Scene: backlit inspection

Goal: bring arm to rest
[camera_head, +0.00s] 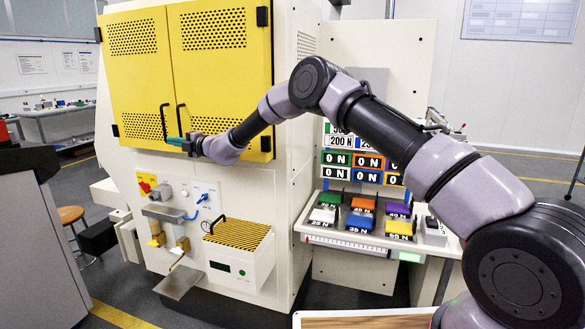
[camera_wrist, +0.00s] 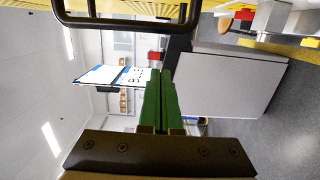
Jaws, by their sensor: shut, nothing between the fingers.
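My gripper (camera_head: 178,142) is at the end of my arm, which reaches from the right across the front of the machine. It is in front of the yellow doors (camera_head: 222,75), near the lower ends of their black handles (camera_head: 165,122). In the wrist view its green fingers (camera_wrist: 161,105) are together with nothing between them. A black handle (camera_wrist: 125,24) crosses the top of the wrist view. I cannot tell from the head view whether the gripper touches the handles.
A panel with a yellow-striped box (camera_head: 238,233) is below the doors. A shelf of coloured weight blocks (camera_head: 362,220) stands right of the machine, behind my arm. A grey cabinet (camera_head: 45,240) is at the left, with a stool (camera_head: 71,215) beside it. Floor shows between cabinet and machine.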

